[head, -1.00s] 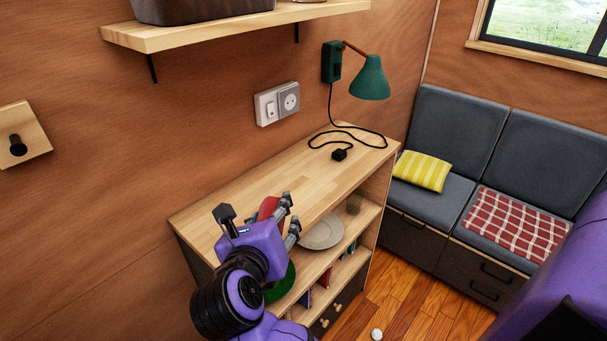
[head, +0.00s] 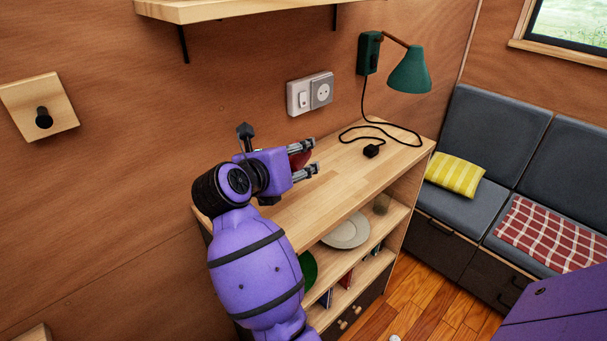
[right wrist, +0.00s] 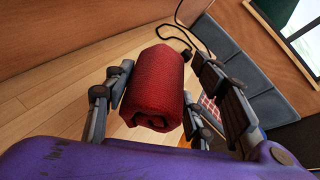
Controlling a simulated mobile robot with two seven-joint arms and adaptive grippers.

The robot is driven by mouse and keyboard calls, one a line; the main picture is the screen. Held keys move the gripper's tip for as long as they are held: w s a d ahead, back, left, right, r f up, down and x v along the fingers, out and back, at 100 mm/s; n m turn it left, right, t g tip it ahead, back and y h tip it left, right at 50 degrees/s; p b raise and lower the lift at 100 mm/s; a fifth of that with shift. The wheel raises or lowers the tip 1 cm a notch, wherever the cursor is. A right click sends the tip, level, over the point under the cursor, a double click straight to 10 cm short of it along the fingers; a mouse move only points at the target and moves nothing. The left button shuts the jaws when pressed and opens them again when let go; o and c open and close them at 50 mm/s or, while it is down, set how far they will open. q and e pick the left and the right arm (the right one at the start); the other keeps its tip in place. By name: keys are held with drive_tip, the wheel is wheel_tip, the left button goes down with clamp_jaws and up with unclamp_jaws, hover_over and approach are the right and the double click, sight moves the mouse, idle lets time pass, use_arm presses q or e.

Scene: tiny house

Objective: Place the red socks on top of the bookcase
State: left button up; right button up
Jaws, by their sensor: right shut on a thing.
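The red socks (right wrist: 155,85) are a rolled bundle between the fingers of my right gripper (right wrist: 150,100) in the right wrist view. In the head view, my right gripper (head: 308,158) is over the bookcase (head: 335,185) top, with only a bit of the red socks (head: 299,159) showing between its fingers. It is shut on the socks. I cannot tell whether the socks touch the wooden top. My left gripper is not in view.
A black plug and cord (head: 371,151) lie at the far right of the top. A green lamp (head: 409,72) and a socket plate (head: 310,94) are on the wall. A wall shelf (head: 215,10) is above. The top's middle is bare. A plate (head: 346,232) is on the shelf below.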

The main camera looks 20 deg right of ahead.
hover_over(300, 188)
drive_tip(key=f, duration=0.5)
drive_tip(key=shift+s+a+f, duration=0.15)
drive_tip(key=shift+s+a, duration=0.05)
drive_tip(key=f, duration=0.3)
drive_tip(key=shift+w+d+f, duration=0.2)
drive_tip(key=shift+w+d, duration=0.05)
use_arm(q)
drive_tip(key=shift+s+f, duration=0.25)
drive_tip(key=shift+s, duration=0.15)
use_arm(e)
drive_tip(key=shift+f, duration=0.2)
drive_tip(key=shift+a, duration=0.1)
drive_tip(key=shift+f, duration=0.3)
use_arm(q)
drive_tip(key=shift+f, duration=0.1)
use_arm(e)
drive_tip(key=o, duration=1.1)
drive_tip(key=shift+r, duration=0.15)
